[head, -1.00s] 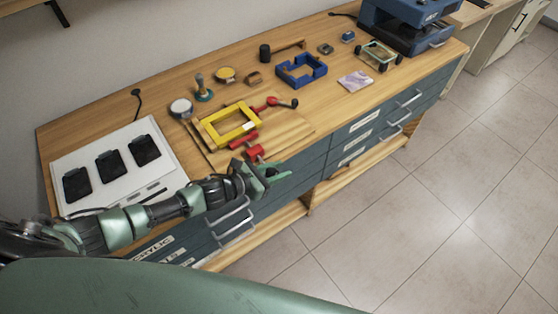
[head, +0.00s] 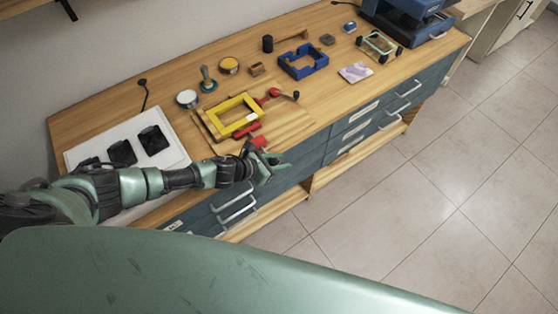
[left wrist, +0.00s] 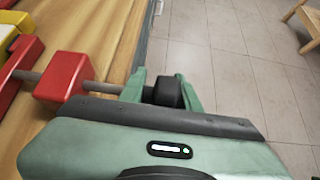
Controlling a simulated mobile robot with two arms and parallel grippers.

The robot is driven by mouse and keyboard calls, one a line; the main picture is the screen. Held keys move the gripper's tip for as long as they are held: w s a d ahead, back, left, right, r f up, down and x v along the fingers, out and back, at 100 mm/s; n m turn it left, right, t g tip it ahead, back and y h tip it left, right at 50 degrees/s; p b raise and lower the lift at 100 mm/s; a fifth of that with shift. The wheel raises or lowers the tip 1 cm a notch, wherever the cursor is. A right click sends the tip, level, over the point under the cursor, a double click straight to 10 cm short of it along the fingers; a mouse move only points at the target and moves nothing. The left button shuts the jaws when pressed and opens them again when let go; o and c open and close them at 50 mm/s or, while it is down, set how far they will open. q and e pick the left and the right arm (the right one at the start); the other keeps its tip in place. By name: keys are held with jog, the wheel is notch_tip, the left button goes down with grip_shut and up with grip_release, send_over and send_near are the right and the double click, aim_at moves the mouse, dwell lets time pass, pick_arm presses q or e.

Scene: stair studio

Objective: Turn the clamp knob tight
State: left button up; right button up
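The yellow clamp frame (head: 213,123) lies on a wooden board on the bench, and part of it shows in the left wrist view (left wrist: 8,28). A red block (head: 259,142) on its near side also shows in the left wrist view (left wrist: 62,77), with a grey rod through it. The black clamp knob (left wrist: 168,92) is at the bench's front edge. My left gripper (head: 273,168) has its green fingers apart on either side of the knob; a gap shows at the left finger (left wrist: 138,86). In the head view the knob is hidden. My right gripper is out of view.
A second black knob (head: 295,96) with a red block is at the clamp's far side. A blue frame (head: 289,68), a yellow-topped tin (head: 229,65) and a stamp (head: 208,80) stand farther back. A white board (head: 185,157) lies at left. Drawer handles (head: 238,207) project below.

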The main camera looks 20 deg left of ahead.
pick_arm(q)
jog(key=shift+o, duration=0.8)
jog(key=shift+s+d+f, duration=0.15)
jog(key=shift+s+d, duration=0.25)
jog(key=shift+w, duration=0.1)
jog(key=shift+w+a+r, duration=0.1)
jog(key=shift+a+r, duration=0.1)
jog(key=b+v, duration=0.1)
jog(key=v, duration=0.6)
jog(key=shift+s+r, duration=0.2)
jog(key=shift+s, duration=0.05)
